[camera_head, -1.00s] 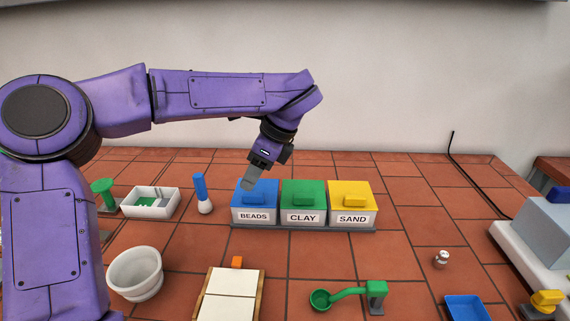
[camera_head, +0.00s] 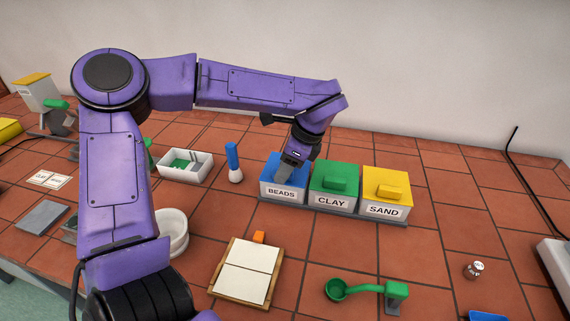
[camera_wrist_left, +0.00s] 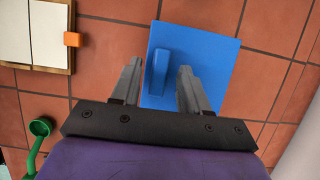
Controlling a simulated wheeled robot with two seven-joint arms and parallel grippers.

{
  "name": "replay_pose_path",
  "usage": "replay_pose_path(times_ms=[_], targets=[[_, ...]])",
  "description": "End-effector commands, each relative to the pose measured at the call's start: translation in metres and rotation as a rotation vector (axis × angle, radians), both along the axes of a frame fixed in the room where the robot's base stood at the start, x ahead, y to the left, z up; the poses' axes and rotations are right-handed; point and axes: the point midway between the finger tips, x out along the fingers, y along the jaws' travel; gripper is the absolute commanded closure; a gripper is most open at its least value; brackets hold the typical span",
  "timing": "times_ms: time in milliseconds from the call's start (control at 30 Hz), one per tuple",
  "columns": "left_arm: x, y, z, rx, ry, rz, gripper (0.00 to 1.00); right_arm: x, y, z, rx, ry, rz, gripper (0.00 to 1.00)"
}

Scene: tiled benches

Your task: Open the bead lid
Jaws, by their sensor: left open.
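The bead box (camera_head: 283,192), labelled BEADS, stands at the left of a row of three, with its blue lid (camera_head: 268,165) shut. My left gripper (camera_head: 284,176) is over that lid and hides its handle in the head view. In the left wrist view, the blue lid (camera_wrist_left: 222,62) lies below my open left gripper (camera_wrist_left: 160,67). The raised blue handle (camera_wrist_left: 158,72) shows between the two fingers, closer to the left one. Whether the fingers touch it I cannot tell. My right gripper is not in view.
The green-lidded CLAY box (camera_head: 332,184) and yellow-lidded SAND box (camera_head: 385,192) adjoin on the right. A board with white sheets (camera_head: 247,272) and a green scoop (camera_head: 358,289) lie in front.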

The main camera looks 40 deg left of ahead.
Motion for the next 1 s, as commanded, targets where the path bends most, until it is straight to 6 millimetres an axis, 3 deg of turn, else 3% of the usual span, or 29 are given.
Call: replay_pose_path(times_ms=[167, 267, 300, 333, 667, 1000], targets=[[0.0, 0.0, -0.001, 0.001, 0.0, 0.0, 0.55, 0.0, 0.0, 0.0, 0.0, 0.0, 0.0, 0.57], [0.0, 0.0, 0.0, 0.001, 0.0, 0.0, 0.81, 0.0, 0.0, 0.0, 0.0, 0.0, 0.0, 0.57], [0.0, 0.0, 0.0, 0.001, 0.0, 0.0, 0.94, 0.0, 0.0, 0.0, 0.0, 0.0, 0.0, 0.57], [0.0, 0.0, 0.0, 0.001, 0.0, 0.0, 1.0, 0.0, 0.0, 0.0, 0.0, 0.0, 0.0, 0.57], [0.001, 0.0, 0.004, -0.009, 0.019, -0.001, 1.0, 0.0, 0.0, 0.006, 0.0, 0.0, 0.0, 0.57], [0.009, 0.007, 0.028, -0.099, 0.184, 0.007, 1.0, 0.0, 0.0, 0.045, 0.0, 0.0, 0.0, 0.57]])
